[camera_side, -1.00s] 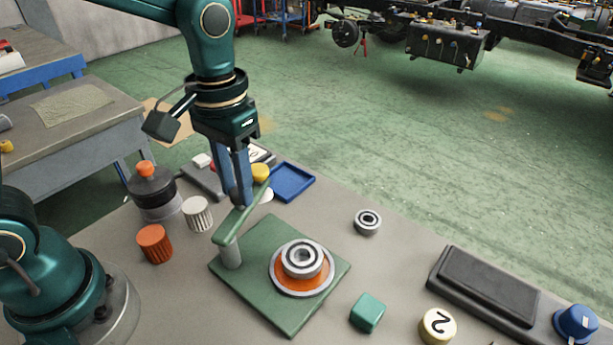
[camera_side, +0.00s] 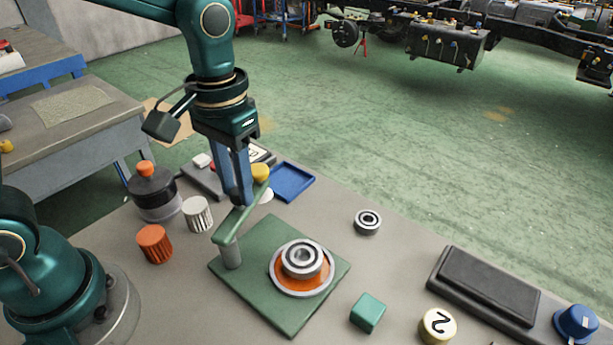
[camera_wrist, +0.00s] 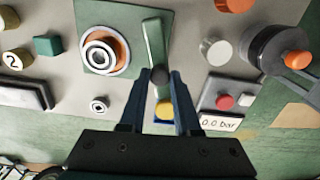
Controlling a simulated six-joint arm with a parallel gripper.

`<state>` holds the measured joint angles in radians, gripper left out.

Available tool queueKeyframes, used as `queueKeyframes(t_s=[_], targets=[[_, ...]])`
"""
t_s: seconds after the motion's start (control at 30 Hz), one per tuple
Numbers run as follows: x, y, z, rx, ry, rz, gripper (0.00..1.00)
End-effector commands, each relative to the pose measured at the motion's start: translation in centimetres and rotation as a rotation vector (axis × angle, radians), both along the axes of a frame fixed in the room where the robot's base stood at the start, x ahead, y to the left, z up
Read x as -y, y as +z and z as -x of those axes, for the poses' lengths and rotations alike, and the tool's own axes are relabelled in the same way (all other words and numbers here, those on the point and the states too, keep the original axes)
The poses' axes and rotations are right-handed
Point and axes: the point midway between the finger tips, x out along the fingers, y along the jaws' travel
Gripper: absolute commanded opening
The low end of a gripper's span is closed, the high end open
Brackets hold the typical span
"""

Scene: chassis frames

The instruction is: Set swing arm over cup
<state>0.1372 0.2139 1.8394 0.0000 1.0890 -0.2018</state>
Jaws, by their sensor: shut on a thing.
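The swing arm (camera_side: 238,221) is a green bar on a grey post at the left of a green base plate (camera_side: 270,312). In the wrist view the swing arm (camera_wrist: 155,42) points toward my gripper, beside the cup. The cup (camera_side: 302,290) is an orange-and-grey round seat on the plate, with a grey bearing ring (camera_side: 301,257) in it. The bar is not over the cup. My gripper (camera_side: 240,200) points down at the bar's free end. In the wrist view my gripper (camera_wrist: 161,76) is shut on the dark knob (camera_wrist: 159,76) there.
A loose bearing (camera_side: 368,221) lies right of the plate, and a green block (camera_side: 367,312) in front. A white ribbed knob (camera_side: 197,214), an orange knob (camera_side: 154,243) and a dark pot (camera_side: 153,192) stand to the left. A blue tray (camera_side: 291,182) lies behind.

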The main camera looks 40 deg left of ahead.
Motion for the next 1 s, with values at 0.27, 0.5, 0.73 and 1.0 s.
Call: queueKeyframes(t_s=[0.27, 0.5, 0.73, 1.0], targets=[[0.0, 0.1, 0.0, 0.002, 0.0, 0.001, 0.0], [0.0, 0.1, 0.0, 0.003, -0.002, 0.001, 0.0], [0.3, 0.1, -0.1, 0.003, -0.051, 0.001, 0.0], [1.1, 0.2, -0.3, 0.004, -0.229, 0.001, 0.0]])
